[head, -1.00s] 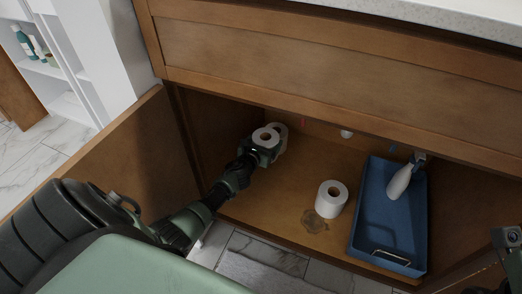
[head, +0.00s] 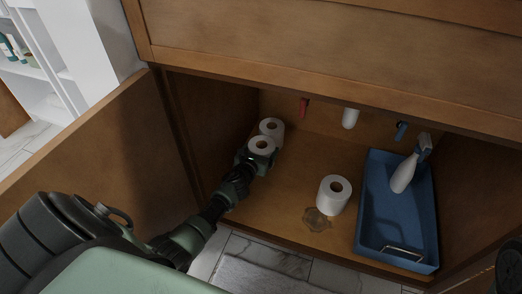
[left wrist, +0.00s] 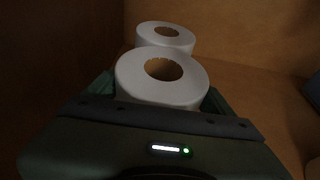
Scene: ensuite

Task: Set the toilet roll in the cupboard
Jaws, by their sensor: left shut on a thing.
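My left gripper (head: 256,156) reaches into the open cupboard (head: 285,215) and is shut on a white toilet roll (head: 262,146), held upright. The held roll also shows in the left wrist view (left wrist: 162,82), between the fingers. A second toilet roll (head: 272,127) stands right behind it, close or touching; it shows in the left wrist view (left wrist: 166,37) too. Whether the held roll touches the cupboard floor I cannot tell. A third toilet roll (head: 334,196) stands upright near the cupboard's front. A dark part of my right arm shows at the right edge, its fingers unclear.
A blue tray (head: 372,225) with a white spray bottle (head: 404,174) takes up the cupboard's right side. The open door (head: 95,150) stands on the left. A stain (head: 317,219) marks the floor by the front roll. A white pipe (head: 350,118) hangs at the back.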

